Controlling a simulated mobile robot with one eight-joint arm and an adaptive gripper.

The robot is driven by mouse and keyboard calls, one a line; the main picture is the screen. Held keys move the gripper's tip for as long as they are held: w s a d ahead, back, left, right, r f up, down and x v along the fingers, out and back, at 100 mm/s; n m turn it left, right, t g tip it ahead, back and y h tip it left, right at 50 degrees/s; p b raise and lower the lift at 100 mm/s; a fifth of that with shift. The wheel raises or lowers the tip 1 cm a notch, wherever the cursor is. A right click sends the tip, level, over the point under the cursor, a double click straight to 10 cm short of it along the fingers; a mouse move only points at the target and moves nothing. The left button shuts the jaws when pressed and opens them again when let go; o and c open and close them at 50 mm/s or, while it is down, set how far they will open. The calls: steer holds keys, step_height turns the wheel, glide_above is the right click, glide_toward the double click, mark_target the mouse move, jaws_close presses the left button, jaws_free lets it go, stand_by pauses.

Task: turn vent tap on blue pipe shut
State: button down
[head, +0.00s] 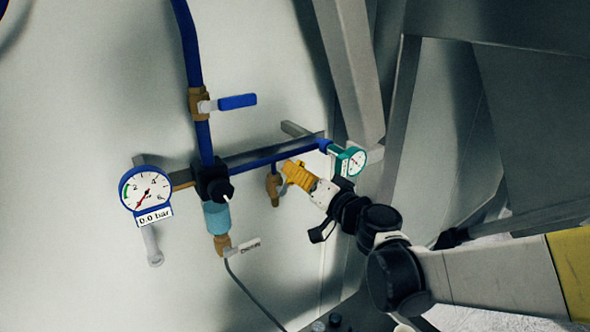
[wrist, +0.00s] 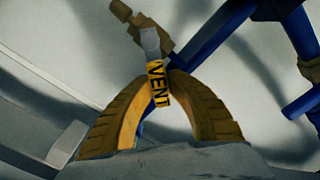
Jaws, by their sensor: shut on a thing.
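The vent tap is a small brass valve (head: 273,188) hanging under the horizontal blue pipe (head: 262,156). In the wrist view, its brass body (wrist: 128,17) is at the top, and its lever carries a yellow label reading VENT (wrist: 158,83). My gripper (head: 290,171) reaches in from the right in the head view, with its yellow fingers at the tap. In the wrist view, my gripper (wrist: 158,88) has its two curved fingers closed on the lever, one on each side of the label. In the head view the fingers hide the lever.
A blue-handled valve (head: 237,101) sits on the vertical pipe above. A round gauge (head: 146,190) at left reads 0.0 bar. A teal gauge (head: 350,161) stands close beside my gripper. A lower brass valve has a white lever (head: 249,246). A grey metal post (head: 350,70) rises behind.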

steer(key=shift+d+f, duration=0.1)
steer(key=shift+w+d+f+m+b, duration=0.25)
steer(key=shift+f+m+b, duration=0.15)
steer(key=shift+m+b, duration=0.45)
steer(key=shift+w+d+f+m+b, duration=0.15)
steer(key=shift+f+m+b, duration=0.45)
steer(key=shift+m, duration=0.8)
steer(key=shift+w+d+f+m+b, duration=0.15)
steer(key=shift+f+m+b, duration=0.45)
steer(key=shift+m, duration=0.75)
steer(key=shift+w+d+f+m+b, duration=0.1)
steer(key=shift+d+f+m+b, duration=0.15)
steer(key=shift+f+m+b, duration=0.75)
steer(key=shift+r+m+p, duration=0.35)
steer(key=shift+r+m, duration=0.05)
steer(key=shift+m, duration=0.2)
steer(key=c, duration=1.3)
jaws_free()
steer(key=shift+s+d, duration=0.1)
steer(key=shift+s, duration=0.05)
